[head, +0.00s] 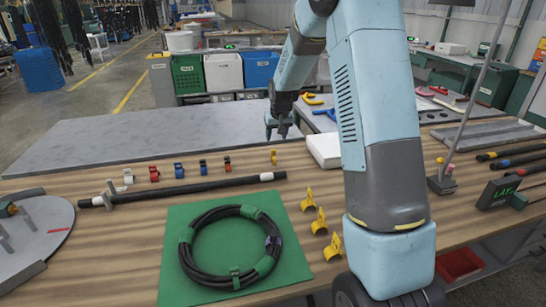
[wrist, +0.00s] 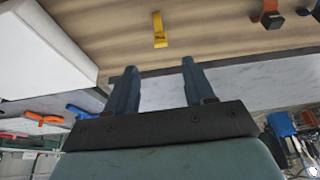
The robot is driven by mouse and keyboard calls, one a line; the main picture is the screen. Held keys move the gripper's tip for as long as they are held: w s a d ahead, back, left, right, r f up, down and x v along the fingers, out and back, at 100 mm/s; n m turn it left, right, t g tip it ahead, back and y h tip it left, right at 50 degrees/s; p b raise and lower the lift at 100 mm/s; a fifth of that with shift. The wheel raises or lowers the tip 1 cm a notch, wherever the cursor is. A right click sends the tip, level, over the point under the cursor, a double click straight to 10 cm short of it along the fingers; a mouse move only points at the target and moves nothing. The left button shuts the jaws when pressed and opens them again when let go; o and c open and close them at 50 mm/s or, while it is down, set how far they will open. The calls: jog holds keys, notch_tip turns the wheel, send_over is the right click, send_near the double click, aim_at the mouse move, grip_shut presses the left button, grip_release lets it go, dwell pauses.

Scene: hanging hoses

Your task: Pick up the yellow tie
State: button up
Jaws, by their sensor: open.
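The yellow tie (head: 273,157) is a small strap standing at the right end of a row of coloured ties on the wooden table, near its far edge. In the wrist view the yellow tie (wrist: 159,29) lies beyond the fingertips, roughly in line with the gap between them. My gripper (head: 283,129) is above the far side of the table, beyond the tie and apart from it. In the wrist view my gripper (wrist: 160,68) is open, with two blue fingers spread and nothing between them.
Other ties, such as an orange one (head: 227,163), stand to the left. A black hose (head: 195,188) lies in front of the row. A white box (head: 325,150) is close on the right. A green mat (head: 172,282) bears a coiled hose (head: 191,267), with yellow clips (head: 319,221) beside it.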

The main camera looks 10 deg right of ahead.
aim_at(273, 156)
jog(key=shift+x, duration=5.5)
jog(key=shift+w+r, duration=0.1)
jog(key=shift+w, duration=0.05)
jog(key=shift+c, duration=0.5)
grip_shut()
